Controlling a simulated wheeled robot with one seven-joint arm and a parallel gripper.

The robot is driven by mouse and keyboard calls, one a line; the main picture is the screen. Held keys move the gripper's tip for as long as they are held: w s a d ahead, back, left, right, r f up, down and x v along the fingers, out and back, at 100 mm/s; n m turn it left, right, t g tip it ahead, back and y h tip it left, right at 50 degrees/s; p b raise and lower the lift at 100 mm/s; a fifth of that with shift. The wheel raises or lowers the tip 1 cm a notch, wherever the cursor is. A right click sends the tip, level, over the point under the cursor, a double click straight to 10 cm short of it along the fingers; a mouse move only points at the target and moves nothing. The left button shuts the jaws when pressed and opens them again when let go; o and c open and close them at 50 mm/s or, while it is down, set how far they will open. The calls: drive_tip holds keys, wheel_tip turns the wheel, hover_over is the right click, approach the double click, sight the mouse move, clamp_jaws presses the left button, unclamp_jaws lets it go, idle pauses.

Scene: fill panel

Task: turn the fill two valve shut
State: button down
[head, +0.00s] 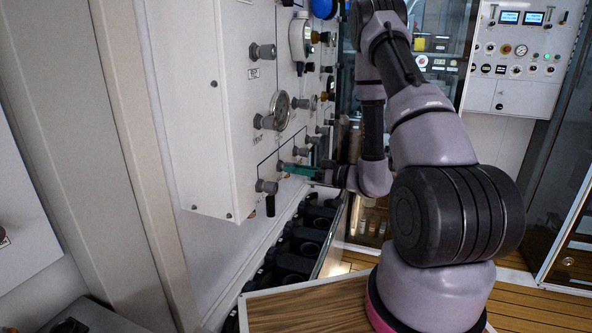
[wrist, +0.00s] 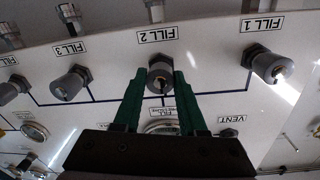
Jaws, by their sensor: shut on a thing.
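The fill two valve (wrist: 160,70) is a grey knob on the white panel under an upside-down FILL 2 label (wrist: 171,34) in the wrist view. My gripper (wrist: 159,80) has its two green fingers on either side of this knob and is shut on it. In the head view my gripper (head: 296,169) reaches the lower part of the panel from the right, its green fingers at a knob in the lower row. The fingers partly hide that knob there, and its turn angle is hard to tell.
The FILL 1 knob (wrist: 272,66) is to the right and the FILL 3 knob (wrist: 70,84) to the left, both clear of the fingers. The white panel (head: 200,90) carries several other knobs and a gauge (head: 281,110). Dark crates (head: 300,235) line the floor below it.

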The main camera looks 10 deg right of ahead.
drive_tip(key=shift+s+f+m, duration=0.1)
drive_tip(key=shift+f+m, duration=0.05)
drive_tip(key=shift+m, duration=0.15)
drive_tip(key=shift+c, duration=2.4)
unclamp_jaws()
drive_tip(key=shift+d, duration=0.1)
drive_tip(key=v, duration=1)
drive_tip(key=shift+s+d, duration=0.2)
drive_tip(key=shift+d, duration=0.05)
